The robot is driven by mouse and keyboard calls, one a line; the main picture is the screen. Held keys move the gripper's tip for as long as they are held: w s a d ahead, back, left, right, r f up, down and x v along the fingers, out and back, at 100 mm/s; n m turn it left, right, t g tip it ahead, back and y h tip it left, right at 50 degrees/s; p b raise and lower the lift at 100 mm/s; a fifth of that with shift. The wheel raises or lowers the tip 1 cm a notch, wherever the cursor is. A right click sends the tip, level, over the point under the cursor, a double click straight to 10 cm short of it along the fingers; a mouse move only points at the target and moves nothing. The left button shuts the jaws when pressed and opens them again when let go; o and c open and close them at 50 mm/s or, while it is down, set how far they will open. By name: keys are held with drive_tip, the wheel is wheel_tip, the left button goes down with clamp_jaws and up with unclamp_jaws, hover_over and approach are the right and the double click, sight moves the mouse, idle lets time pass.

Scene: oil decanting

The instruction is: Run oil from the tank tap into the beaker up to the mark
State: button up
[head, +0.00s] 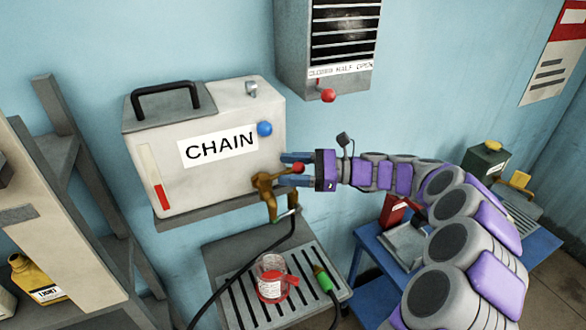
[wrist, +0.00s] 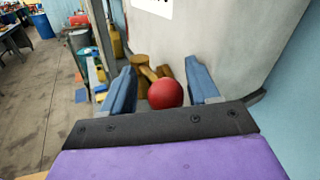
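The grey oil tank (head: 230,110), labelled CHAIN, sits on a wall shelf. Its brass tap (head: 265,187) has a lever with a red ball knob (head: 298,168). My gripper (head: 297,168) is at the knob. In the wrist view its blue fingers (wrist: 160,90) are apart, with the red knob (wrist: 166,93) between them and gaps on both sides. The clear beaker (head: 271,264) with a red band and red handle stands on the slotted drip tray (head: 222,258) below the tap. Any oil level or mark in the beaker is too small to tell.
A green nozzle (head: 323,278) lies right of the beaker. A blue table (head: 372,245) stands right, shelving (head: 75,180) left.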

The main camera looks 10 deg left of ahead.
drive_tip(key=shift+s, duration=0.15)
drive_tip(key=w+d+b, duration=0.1)
drive_tip(key=w+d, duration=0.1)
drive_tip(key=d, duration=1.5)
drive_tip(key=shift+d+b, duration=0.2)
drive_tip(key=shift+b, duration=0.1)
